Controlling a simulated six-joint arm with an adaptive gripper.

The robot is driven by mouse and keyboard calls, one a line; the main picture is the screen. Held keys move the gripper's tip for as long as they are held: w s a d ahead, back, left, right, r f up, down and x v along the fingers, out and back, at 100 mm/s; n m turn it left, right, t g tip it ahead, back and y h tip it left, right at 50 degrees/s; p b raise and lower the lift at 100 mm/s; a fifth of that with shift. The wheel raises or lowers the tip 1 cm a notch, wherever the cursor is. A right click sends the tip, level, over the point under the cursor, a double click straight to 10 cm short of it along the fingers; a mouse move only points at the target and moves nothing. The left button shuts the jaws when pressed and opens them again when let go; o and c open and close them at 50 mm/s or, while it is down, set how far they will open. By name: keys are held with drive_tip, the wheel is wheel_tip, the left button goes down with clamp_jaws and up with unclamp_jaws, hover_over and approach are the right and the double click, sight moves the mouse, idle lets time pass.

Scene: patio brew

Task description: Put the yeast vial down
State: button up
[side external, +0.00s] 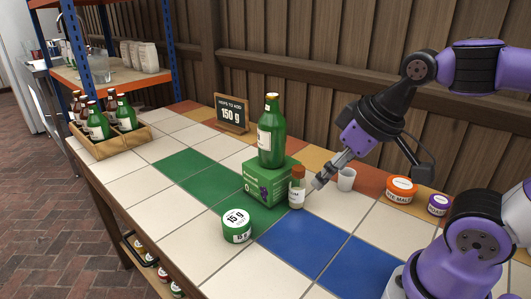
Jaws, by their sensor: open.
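The yeast vial (297,188), a small clear bottle with an orange-brown cap and pale label, stands upright on the tiled table in the side external view. It is at the right front of the green box, close to the blue tiles. My gripper (318,184) is open just right of the vial, with its fingers pointing down and left toward it. The fingertips are small here, and I cannot tell whether they touch the vial.
A green bottle (271,132) stands on the green box (262,182). The blue tiles (303,242) are clear.

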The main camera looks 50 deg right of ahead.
drive_tip(key=shift+s+a+f, duration=0.1)
drive_tip(key=shift+s+f, duration=0.05)
drive_tip(key=shift+s, duration=0.05)
idle(0.3)
